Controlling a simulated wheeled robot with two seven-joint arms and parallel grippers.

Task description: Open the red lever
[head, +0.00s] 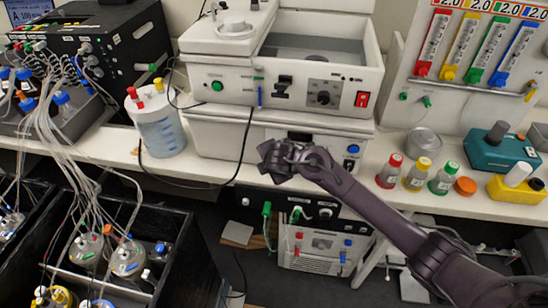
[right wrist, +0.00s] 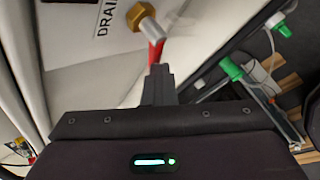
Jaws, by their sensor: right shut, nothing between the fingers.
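The red lever (right wrist: 156,54) shows in the right wrist view, running from a brass nut (right wrist: 143,17) beside a panel marked "DRAIN". My right gripper (right wrist: 158,80) is shut, with its fingertips at the lower end of the lever. They overlap the lever's end in this view, and I cannot tell whether they touch it. In the head view my right gripper (head: 272,152) is in front of the lower white bath unit (head: 225,140). The lever cannot be made out there. My left gripper is not in view.
A water jug (head: 160,130) stands left of the unit. Red, yellow and green capped bottles (head: 415,176) stand to the right. Cables hang past the bench edge to a black control box (head: 322,212) below. A green connector (right wrist: 231,69) is right of my fingers.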

